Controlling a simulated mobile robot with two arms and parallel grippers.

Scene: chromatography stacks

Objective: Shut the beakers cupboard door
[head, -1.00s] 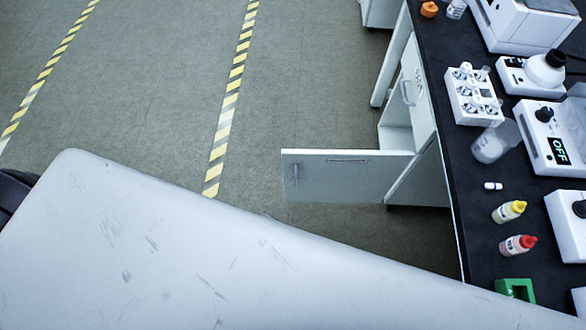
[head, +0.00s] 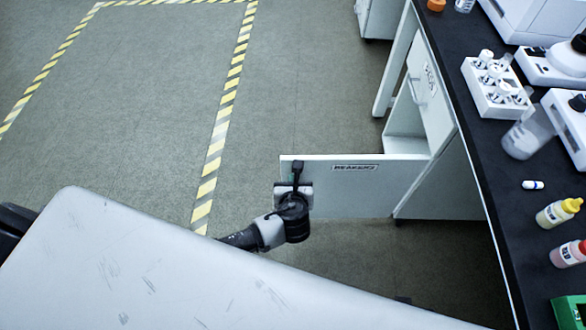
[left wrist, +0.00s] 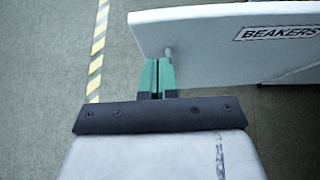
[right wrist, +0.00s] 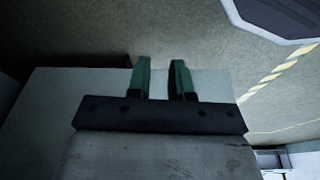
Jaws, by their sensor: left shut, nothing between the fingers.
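The beakers cupboard door (head: 365,190) stands wide open, sticking out from the bench cupboard into the aisle. Its label, reading BEAKERS, also shows on the door in the left wrist view (left wrist: 230,45). My left gripper (head: 297,178) is at the free end of the door, on its outer face. My right gripper (right wrist: 159,78) is open and empty, away from the door.
The cupboard opening (head: 405,135) shows beside the door's hinge. The black bench top (head: 490,165) carries a vial rack (head: 498,85) and bottles. The aisle floor (head: 130,110) with striped tape is clear.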

